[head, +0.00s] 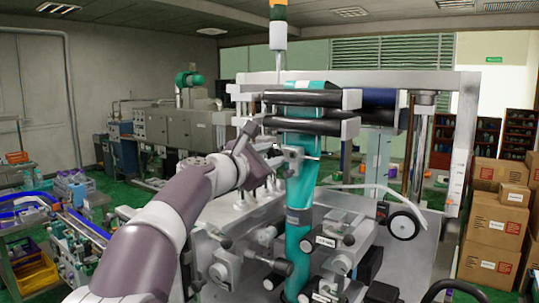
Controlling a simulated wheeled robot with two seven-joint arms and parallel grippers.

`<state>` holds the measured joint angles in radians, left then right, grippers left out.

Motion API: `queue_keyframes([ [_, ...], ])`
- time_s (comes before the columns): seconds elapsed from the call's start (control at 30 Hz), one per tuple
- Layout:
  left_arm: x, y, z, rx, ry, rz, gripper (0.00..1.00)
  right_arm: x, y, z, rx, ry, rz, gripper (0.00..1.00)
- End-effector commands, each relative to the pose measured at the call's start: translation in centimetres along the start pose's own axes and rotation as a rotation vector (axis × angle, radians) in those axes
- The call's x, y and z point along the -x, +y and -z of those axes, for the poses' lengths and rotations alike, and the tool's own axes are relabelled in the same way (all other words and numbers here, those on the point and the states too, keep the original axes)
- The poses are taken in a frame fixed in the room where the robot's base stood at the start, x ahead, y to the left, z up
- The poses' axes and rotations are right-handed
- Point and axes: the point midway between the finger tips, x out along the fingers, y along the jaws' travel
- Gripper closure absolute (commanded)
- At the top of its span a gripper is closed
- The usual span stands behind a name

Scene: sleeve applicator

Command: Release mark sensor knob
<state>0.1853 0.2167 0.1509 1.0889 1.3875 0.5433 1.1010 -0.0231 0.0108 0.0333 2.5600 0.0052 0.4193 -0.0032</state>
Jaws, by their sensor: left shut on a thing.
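My left arm reaches in from the lower left to the sleeve applicator. My left gripper (272,153) is at the small grey mark sensor bracket (295,158), beside the upright teal tube (300,195). The gripper is shut on the mark sensor knob at the bracket's left side. The knob is small and hidden by the fingers, so its exact position cannot be made out. My right gripper is not in view.
Black horizontal rollers (305,112) cross the teal tube just above the gripper. Lower down are several clamps and knobs and a black-rimmed wheel (403,222). Cardboard boxes (495,225) are stacked at the right. A conveyor (75,225) runs at the left.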

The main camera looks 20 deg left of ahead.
Motion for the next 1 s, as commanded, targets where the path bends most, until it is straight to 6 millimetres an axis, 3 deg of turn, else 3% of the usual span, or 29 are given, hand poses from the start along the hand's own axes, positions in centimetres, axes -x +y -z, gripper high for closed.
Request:
queue_keyframes([
  [0.57,-0.2,-0.5,0.8,0.033,0.010,0.011,0.98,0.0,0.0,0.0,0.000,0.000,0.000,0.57],
  [0.6,-0.2,-0.5,0.8,0.032,0.011,0.011,0.57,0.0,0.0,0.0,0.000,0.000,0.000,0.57],
  [0.87,-0.1,-0.3,0.5,0.030,0.006,0.006,0.57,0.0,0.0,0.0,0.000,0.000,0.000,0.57],
  [1.0,1.5,-0.4,0.7,0.028,0.005,0.002,0.57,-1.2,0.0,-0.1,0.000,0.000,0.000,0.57],
])
